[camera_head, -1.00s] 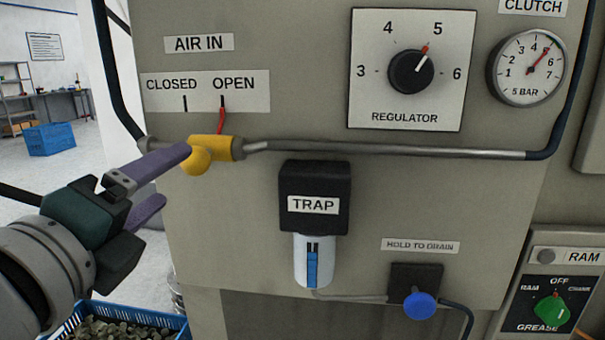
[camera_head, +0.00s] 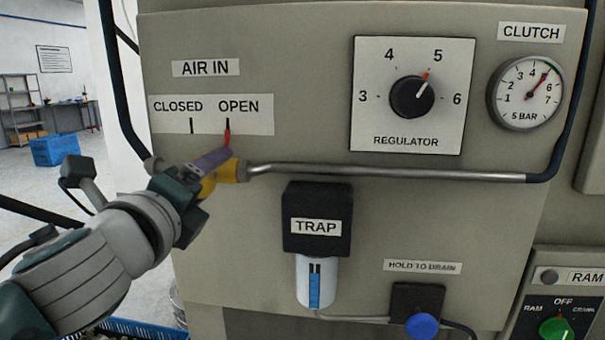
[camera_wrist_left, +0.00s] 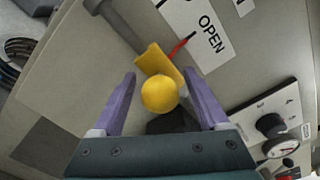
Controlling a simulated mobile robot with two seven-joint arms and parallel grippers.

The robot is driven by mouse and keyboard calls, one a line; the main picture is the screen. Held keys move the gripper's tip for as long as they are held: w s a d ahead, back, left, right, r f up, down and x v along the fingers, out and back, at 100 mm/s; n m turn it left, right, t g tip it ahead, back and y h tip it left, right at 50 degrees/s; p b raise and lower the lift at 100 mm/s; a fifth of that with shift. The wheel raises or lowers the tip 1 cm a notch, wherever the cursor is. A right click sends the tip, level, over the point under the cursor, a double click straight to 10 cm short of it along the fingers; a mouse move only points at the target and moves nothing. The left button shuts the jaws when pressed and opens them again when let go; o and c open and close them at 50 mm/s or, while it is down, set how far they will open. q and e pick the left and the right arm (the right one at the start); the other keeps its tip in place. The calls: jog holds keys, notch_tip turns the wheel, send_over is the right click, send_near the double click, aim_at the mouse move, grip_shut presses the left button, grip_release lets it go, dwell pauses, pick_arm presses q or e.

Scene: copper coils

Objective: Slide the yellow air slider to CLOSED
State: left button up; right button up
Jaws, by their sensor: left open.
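The yellow air slider (camera_head: 232,170) sits on the grey pipe below the AIR IN label, its red pointer (camera_head: 227,139) at the OPEN mark. In the left wrist view its round yellow knob (camera_wrist_left: 160,93) lies between the two purple fingers of my left gripper (camera_wrist_left: 161,100), with a gap on both sides. In the head view my left gripper (camera_head: 209,164) covers the knob and part of the slider. It is open around the knob. The CLOSED mark (camera_head: 191,125) is to the left of OPEN. My right gripper is not in view.
The pipe (camera_head: 390,173) runs right from the slider. The black TRAP unit (camera_head: 317,250) hangs below it, with a blue drain knob (camera_head: 421,325) lower right. The regulator dial (camera_head: 412,97) is up to the right. A blue crate (camera_head: 135,328) stands below my left arm.

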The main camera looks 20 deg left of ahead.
pick_arm(q)
grip_shut()
dwell(0.4)
jog(key=shift+s+f, duration=0.1)
